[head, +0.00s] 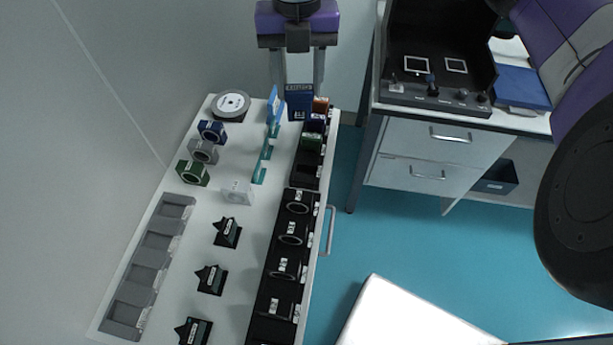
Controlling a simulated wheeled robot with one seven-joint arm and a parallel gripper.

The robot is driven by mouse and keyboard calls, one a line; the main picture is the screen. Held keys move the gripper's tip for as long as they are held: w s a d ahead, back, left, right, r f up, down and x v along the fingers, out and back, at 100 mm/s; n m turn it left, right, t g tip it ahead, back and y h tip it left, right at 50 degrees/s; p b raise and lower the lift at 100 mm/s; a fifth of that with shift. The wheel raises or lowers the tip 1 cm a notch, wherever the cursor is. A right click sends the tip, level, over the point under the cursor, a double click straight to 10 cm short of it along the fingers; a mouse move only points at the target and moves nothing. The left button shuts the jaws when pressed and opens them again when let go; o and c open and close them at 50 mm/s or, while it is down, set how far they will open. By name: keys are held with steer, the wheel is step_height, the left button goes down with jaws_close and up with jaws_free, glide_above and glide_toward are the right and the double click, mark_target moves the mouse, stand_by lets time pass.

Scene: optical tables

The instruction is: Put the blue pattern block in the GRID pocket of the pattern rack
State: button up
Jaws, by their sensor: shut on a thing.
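My gripper (298,84) is at the top of the head view, pointing down over the far end of the white table (215,235). It is shut on the dark blue pattern block (299,103), which has a pale label strip near its top. The block hangs upright at the far end of the black pattern rack (306,158), beside an orange-brown block (321,104). Whether it is above the rack or inside a pocket cannot be told. The rack also holds a navy block (315,123) and a dark green block (311,142). The pocket labels are too small to read.
A light blue upright piece (274,105) and teal pieces (262,160) stand close left of the rack. A round black-and-white disc (231,104) and several ring-faced mounts are further left. A second black rack (283,265) continues nearer. A cabinet (440,150) stands right.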

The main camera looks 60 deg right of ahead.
steer(key=shift+s+d+r+m, duration=0.2)
steer(key=shift+s+m, duration=0.3)
steer(key=shift+m, duration=0.5)
steer(key=shift+d+f+m, duration=0.1)
steer(key=shift+f+m, duration=0.05)
steer(key=shift+m, duration=0.15)
step_height(320, 180, down, 20)
steer(key=shift+r+p, duration=0.15)
steer(key=shift+p, duration=0.3)
steer(key=shift+s, duration=0.1)
steer(key=o, duration=1.4)
